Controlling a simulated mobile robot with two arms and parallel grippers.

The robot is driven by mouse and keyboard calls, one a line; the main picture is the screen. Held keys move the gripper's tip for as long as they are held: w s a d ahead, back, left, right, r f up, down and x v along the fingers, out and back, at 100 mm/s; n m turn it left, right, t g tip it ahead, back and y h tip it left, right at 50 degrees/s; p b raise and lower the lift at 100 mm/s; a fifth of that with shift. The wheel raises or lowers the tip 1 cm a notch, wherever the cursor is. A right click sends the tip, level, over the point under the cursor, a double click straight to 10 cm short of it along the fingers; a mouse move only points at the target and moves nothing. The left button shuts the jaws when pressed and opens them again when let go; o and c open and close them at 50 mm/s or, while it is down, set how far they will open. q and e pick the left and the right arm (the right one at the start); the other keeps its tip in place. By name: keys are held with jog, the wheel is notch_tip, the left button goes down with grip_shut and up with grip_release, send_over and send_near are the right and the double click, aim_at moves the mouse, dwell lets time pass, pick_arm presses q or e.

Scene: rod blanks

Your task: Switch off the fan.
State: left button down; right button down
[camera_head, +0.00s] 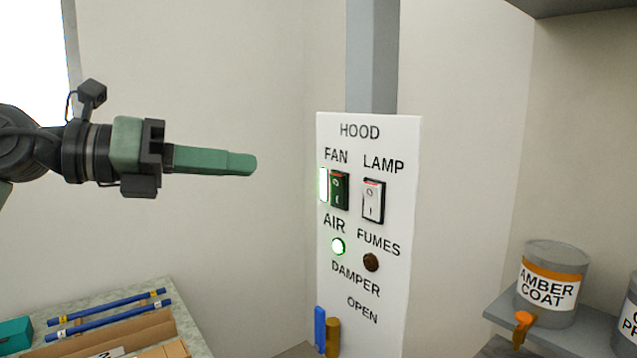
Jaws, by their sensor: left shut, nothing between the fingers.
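A white HOOD panel (395,240) stands on a grey post right of centre. Under the word FAN is a dark green rocker switch (339,190), with a lit green strip (323,185) at its left. Under LAMP is a white rocker switch (373,200). Below, the AIR light (338,246) glows green and the FUMES light (371,262) is dark brown. My left gripper (254,164) is shut and empty, its green fingers pointing right, to the left of the fan switch and apart from the panel in the picture. My right gripper is not in view.
A blue lever (320,329) and a brass-coloured cylinder (333,337) are low on the panel by DAMPER OPEN. An AMBER COAT can (548,312) stands on a shelf at right. Blue rods (110,318) lie at lower left. The wall space between gripper and panel looks clear.

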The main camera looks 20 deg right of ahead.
pick_arm(q)
jog(key=s+a+r+m+t+y, duration=0.1)
jog(key=s+r+m+t+y, duration=0.1)
jog(key=s, duration=0.3)
jog(key=shift+s+a+m+y, duration=0.3)
jog(key=shift+a+m+y, duration=0.1)
jog(key=shift+y, duration=0.4)
jog(key=shift+d, duration=0.1)
jog(key=p, duration=0.3)
send_near(337, 182)
notch_tip(337, 182, down, 3)
jog(key=d, duration=0.3)
jog(key=w+p, duration=0.1)
jog(key=d+p, duration=0.1)
jog(key=shift+w+d+r, duration=0.15)
jog(key=shift+w+d, duration=0.1)
jog(key=shift+d, duration=0.15)
jog(key=shift+w+d, duration=0.1)
jog(key=shift+d, duration=0.25)
